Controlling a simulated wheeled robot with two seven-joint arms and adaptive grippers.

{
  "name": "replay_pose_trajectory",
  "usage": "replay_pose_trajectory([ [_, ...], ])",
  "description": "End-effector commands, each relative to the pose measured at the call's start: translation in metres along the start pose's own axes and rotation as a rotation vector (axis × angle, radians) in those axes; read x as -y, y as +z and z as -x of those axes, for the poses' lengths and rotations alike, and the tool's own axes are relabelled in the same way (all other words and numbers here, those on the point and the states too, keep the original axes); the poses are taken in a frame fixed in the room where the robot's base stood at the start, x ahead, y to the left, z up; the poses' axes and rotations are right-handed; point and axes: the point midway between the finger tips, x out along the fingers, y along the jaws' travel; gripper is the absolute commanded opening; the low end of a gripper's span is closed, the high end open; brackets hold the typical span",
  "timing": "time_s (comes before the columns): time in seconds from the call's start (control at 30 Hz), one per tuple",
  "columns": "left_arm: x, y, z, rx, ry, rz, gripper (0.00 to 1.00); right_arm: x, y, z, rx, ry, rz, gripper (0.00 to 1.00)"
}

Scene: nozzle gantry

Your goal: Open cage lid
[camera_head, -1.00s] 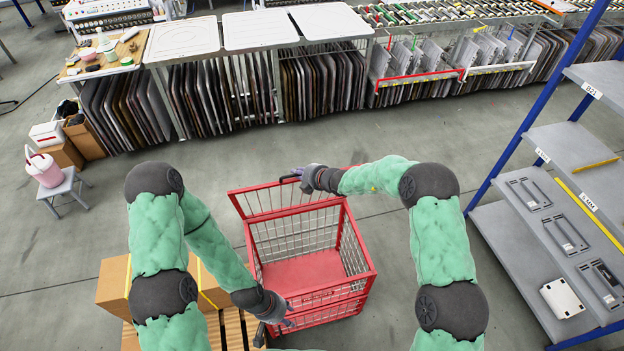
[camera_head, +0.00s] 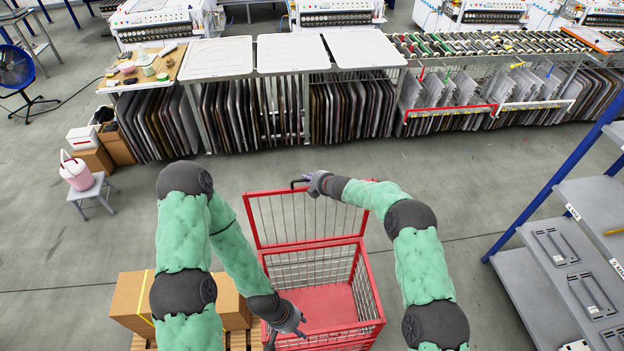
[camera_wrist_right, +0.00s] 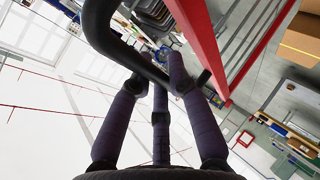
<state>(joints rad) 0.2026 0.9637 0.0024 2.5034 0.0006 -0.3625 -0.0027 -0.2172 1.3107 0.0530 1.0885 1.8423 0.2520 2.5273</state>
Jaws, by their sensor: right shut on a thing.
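The red wire cage (camera_head: 376,300) stands in front of me with its top open. Its red-framed mesh lid (camera_head: 251,222) stands raised at the far side. My right gripper (camera_head: 314,183) is at the lid's top edge, shut on its black handle (camera_head: 295,184). In the right wrist view the fingers (camera_wrist_right: 168,75) meet the curved black handle (camera_wrist_right: 98,32), beside the red lid frame (camera_wrist_right: 203,45). My left gripper (camera_head: 298,325) is low at the cage's near left, close to the rim; its finger opening is too small to tell.
Cardboard boxes (camera_head: 232,303) on a wooden pallet stand left of the cage. A grey shelf rack with blue posts (camera_head: 560,188) is at the right. A long rack of panels (camera_head: 275,110) runs across the back. Clear floor lies between it and the cage.

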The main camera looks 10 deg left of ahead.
Motion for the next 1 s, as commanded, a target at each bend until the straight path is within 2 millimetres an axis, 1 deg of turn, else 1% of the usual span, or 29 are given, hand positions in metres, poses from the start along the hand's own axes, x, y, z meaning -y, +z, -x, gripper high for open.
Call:
replay_pose_trajectory([
  [0.03,-0.002,0.000,0.005,0.000,0.000,0.000,0.40,0.003,0.001,-0.003,0.002,-0.009,-0.001,0.00],
  [0.3,-0.005,0.001,0.013,0.000,0.000,0.000,0.40,0.000,0.003,-0.012,0.002,-0.010,-0.002,0.00],
  [0.87,-0.005,0.001,0.015,0.000,0.000,0.000,0.40,0.001,0.003,-0.015,0.001,-0.012,-0.003,0.00],
  [0.9,-0.005,0.001,0.015,0.000,0.000,0.000,0.40,0.001,0.003,-0.015,0.001,-0.012,-0.003,0.29],
  [0.93,-0.005,0.001,0.015,0.000,0.000,0.000,0.40,0.001,0.003,-0.015,0.001,-0.012,-0.003,0.38],
  [0.97,-0.005,0.001,0.015,0.000,0.000,0.000,0.40,0.001,0.003,-0.015,0.001,-0.012,-0.003,0.44],
  [1.0,-0.005,0.001,0.015,0.000,0.000,0.000,0.40,0.000,0.002,-0.015,0.000,-0.012,-0.003,0.44],
])
